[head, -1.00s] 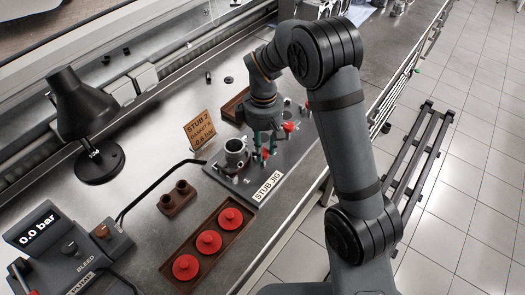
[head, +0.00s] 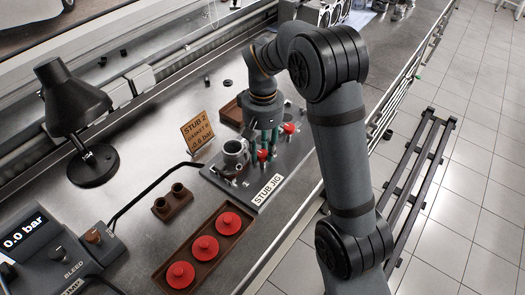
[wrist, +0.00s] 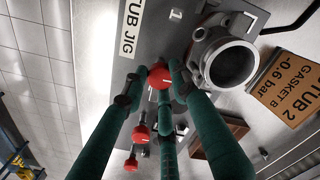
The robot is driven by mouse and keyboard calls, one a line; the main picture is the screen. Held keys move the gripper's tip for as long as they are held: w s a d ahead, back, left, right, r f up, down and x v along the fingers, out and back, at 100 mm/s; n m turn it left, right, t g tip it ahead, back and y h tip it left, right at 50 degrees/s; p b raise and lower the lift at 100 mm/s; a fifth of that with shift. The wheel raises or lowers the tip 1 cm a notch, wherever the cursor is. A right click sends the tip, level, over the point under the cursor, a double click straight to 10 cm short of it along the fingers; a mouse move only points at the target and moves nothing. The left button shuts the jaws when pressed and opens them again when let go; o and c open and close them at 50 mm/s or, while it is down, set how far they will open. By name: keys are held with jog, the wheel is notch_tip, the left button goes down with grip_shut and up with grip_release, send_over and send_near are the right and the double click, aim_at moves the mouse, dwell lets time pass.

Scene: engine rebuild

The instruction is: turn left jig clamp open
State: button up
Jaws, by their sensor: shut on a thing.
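The stub jig is a grey plate (head: 240,188) labelled STUB JIG on the bench, with red-knobbed clamps on it. A metal stub with a round open bore (head: 235,150) stands at its left part; the bore also shows in the wrist view (wrist: 234,66). My gripper (head: 262,160) points down at the jig just right of the stub. In the wrist view its green fingers (wrist: 158,80) close around a red clamp knob (wrist: 160,76) beside the stub. The fingers partly hide this knob's clamp. Another red knob (head: 289,128) sits farther right on the jig, apart from my gripper.
A sign (head: 197,130) reading STUB 2 stands behind the stub. A brown tray (head: 222,222) with three red round pieces lies in front of the jig. A small brown holder (head: 172,205), a black lamp (head: 75,105) and a gauge box (head: 40,245) stand left. Bare bench separates them.

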aim_at(263, 154)
jog(key=shift+s+d+f+m, duration=0.15)
jog(key=shift+s+m, duration=0.1)
jog(key=shift+m, duration=0.15)
jog(key=o, duration=0.9)
jog(key=shift+o, duration=1.3)
jog(key=shift+w, duration=0.1)
jog(key=shift+r, duration=0.25)
notch_tip(263, 154, up, 12)
jog(key=shift+f, duration=0.25)
notch_tip(263, 154, down, 12)
jog(key=shift+r, duration=0.1)
